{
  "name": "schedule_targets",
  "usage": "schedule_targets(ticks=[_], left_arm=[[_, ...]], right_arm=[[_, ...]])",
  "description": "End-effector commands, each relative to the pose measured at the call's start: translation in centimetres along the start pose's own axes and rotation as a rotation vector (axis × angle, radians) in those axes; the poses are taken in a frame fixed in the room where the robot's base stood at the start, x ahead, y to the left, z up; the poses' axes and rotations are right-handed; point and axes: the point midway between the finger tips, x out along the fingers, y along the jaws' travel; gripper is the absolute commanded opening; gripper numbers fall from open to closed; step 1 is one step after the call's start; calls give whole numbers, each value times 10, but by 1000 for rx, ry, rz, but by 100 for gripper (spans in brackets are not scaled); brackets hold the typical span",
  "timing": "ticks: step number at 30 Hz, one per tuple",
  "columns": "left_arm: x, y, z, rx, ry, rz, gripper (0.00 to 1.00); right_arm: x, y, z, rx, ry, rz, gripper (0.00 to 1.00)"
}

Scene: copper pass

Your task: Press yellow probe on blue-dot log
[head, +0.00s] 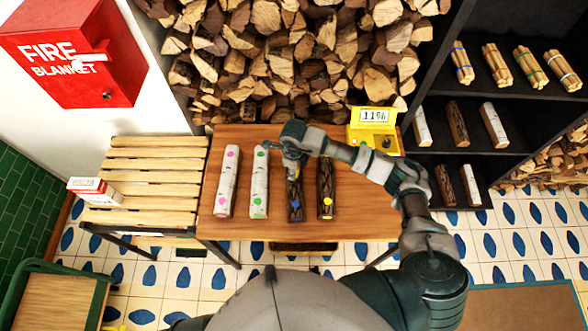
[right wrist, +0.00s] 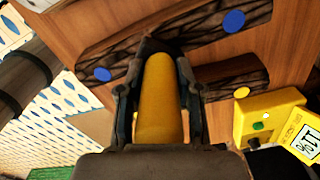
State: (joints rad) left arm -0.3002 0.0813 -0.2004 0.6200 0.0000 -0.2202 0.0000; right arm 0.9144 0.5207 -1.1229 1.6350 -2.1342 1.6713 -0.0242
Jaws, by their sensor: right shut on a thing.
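The blue-dot log (head: 295,187) is dark-barked and lies on the wooden table, with a blue dot near its front end. My right gripper (head: 291,160) is over the far part of this log and hides it. In the right wrist view, the gripper (right wrist: 160,100) is shut on the yellow probe (right wrist: 160,105), which points toward the dark log (right wrist: 185,30). A blue dot (right wrist: 233,20) shows on that log. I cannot tell whether the probe tip touches the bark. My left gripper is not in view.
A dark log with a yellow dot (head: 325,185) lies just right. Pale logs with green (head: 259,180) and pink dots (head: 228,182) lie left. A slatted bench (head: 150,165) with a small carton (head: 95,190) adjoins the table. Dark shelves (head: 480,100) stand right.

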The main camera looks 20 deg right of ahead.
Motion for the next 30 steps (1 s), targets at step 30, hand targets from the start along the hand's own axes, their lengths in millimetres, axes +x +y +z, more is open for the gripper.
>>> schedule_targets(ticks=[30], left_arm=[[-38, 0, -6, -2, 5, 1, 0]], right_arm=[[-70, 0, -1, 1, 0, -2, 0]])
